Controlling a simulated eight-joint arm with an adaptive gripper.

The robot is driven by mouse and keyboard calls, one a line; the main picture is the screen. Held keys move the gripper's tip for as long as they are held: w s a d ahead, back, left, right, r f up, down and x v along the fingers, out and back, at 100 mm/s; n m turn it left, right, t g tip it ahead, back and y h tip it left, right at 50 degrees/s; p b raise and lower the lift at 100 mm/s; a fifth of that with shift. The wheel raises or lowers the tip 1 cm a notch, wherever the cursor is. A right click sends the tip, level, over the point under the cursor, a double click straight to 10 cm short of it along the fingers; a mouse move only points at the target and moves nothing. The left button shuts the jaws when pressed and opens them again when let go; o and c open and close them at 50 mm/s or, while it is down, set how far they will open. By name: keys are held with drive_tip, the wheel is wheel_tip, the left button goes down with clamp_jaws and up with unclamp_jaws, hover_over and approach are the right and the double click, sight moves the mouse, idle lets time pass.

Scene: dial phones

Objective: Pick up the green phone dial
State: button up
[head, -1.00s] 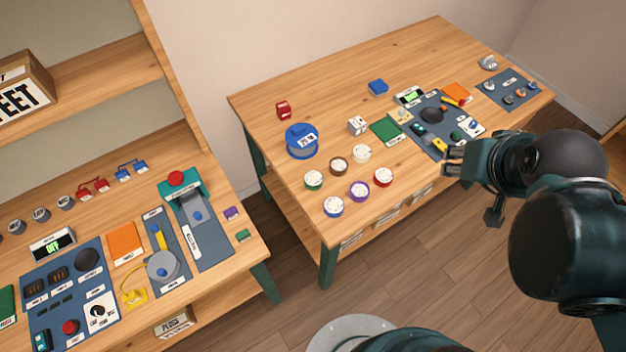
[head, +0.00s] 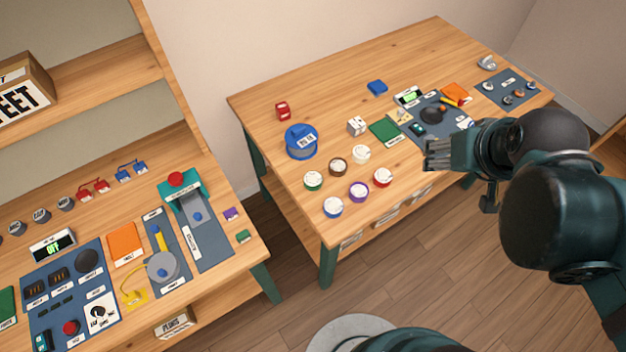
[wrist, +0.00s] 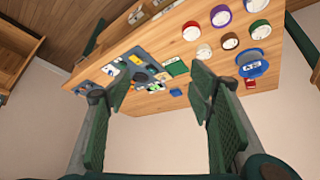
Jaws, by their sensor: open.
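The green phone dial (head: 313,180) has a white face and a green rim. It sits on the right-hand table, left of the brown dial (head: 338,167) and above the blue dial (head: 332,207) in the head view. In the wrist view the green dial (wrist: 259,30) is at the upper right, beyond the fingers. My gripper (head: 438,153) is open and empty at the table's front right side, well to the right of the green dial. Its two spread fingers also show in the wrist view (wrist: 160,88).
White (head: 361,154), purple (head: 359,191) and red (head: 383,177) dials stand close by. A blue round container (head: 301,142) is behind the green dial. A blue panel with controls (head: 432,112) lies at the right. Bare wood lies left of the dials.

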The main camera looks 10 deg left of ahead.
drive_tip(key=w+a+f+n+g+p, duration=0.1)
drive_tip(key=w+a+f+n+g, duration=0.1)
drive_tip(key=w+a+n, duration=0.45)
drive_tip(key=n+g+p, duration=0.2)
drive_tip(key=n+g, duration=0.2)
drive_tip(key=n, duration=0.8)
approach(313, 178)
drive_tip(key=shift+w+d+f, duration=0.1)
drive_tip(key=shift+w+f, duration=0.05)
drive_tip(key=shift+w, duration=0.25)
drive_tip(key=shift+s+a+f+g, duration=0.2)
drive_tip(key=shift+a+f+g, duration=0.1)
drive_tip(key=shift+a+f, duration=0.1)
drive_tip(key=shift+f, duration=1.3)
drive_tip(key=shift+d, duration=0.1)
drive_tip(key=shift+d+f+b, duration=0.1)
drive_tip(key=shift+f+b, duration=0.45)
drive_tip(key=shift+f, duration=2.05)
